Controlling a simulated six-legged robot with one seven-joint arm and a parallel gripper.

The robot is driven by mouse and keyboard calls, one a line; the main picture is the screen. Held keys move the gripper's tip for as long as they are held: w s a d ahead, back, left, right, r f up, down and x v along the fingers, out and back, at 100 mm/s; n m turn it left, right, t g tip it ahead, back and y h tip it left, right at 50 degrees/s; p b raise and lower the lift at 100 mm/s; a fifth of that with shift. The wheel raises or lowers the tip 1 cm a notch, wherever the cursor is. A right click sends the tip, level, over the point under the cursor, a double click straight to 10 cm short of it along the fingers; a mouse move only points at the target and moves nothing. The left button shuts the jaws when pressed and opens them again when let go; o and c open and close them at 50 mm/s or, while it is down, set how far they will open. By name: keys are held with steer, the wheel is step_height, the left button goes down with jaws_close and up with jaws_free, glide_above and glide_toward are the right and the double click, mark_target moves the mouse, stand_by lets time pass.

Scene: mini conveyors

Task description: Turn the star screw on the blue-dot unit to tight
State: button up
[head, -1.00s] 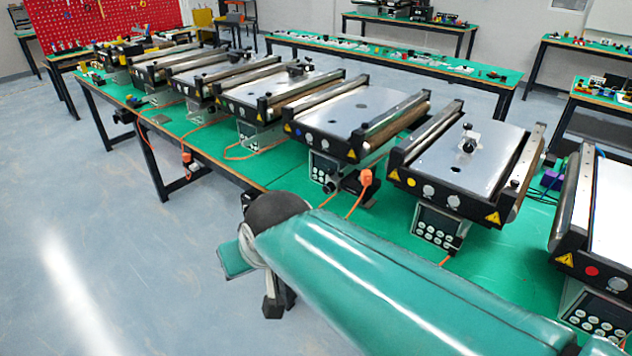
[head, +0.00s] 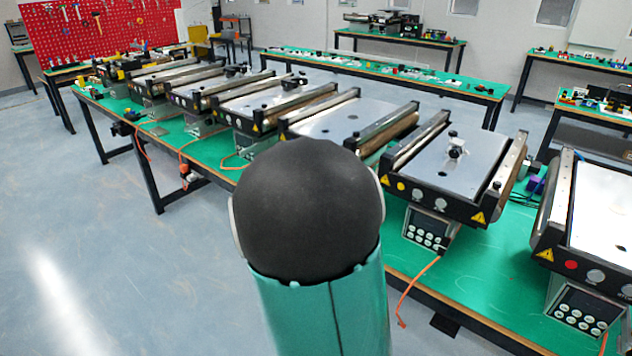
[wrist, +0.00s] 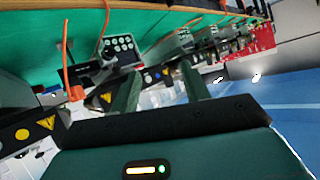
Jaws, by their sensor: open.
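The blue-dot unit is a mini conveyor (head: 352,118) in the middle of the head view, with a grey plate top and dark side rails. My arm's black joint covers its front face and blue dot in that view. In the wrist view, which is turned over, a dark front strip (wrist: 153,76) shows between my fingers with a small blue dot and yellow warning triangles. A control panel (wrist: 120,46) with round buttons is beside it. My gripper (wrist: 160,70) is open and empty, its two fingers apart near that strip. I cannot make out the star screw clearly.
The yellow-dot conveyor (head: 452,165) stands to the right, and the red-dot conveyor (head: 590,225) beyond it. More conveyors line the green table (head: 475,268) to the left. Orange cables (head: 415,285) hang at the front. The floor (head: 130,250) at left is open.

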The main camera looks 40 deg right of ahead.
steer(key=s+d+f+t+h, duration=0.1)
steer(key=d+f+h, duration=0.1)
steer(key=d, duration=0.6)
steer(key=s+d+f+n+t+h, duration=0.1)
steer(key=d+f, duration=0.3)
steer(key=d, duration=0.4)
steer(key=shift+s+d+f+t+h, duration=0.15)
steer(key=shift+s+f+t+h, duration=0.1)
steer(key=shift+s+t+h, duration=0.4)
steer(key=shift+w+d, duration=0.1)
steer(key=shift+w, duration=0.05)
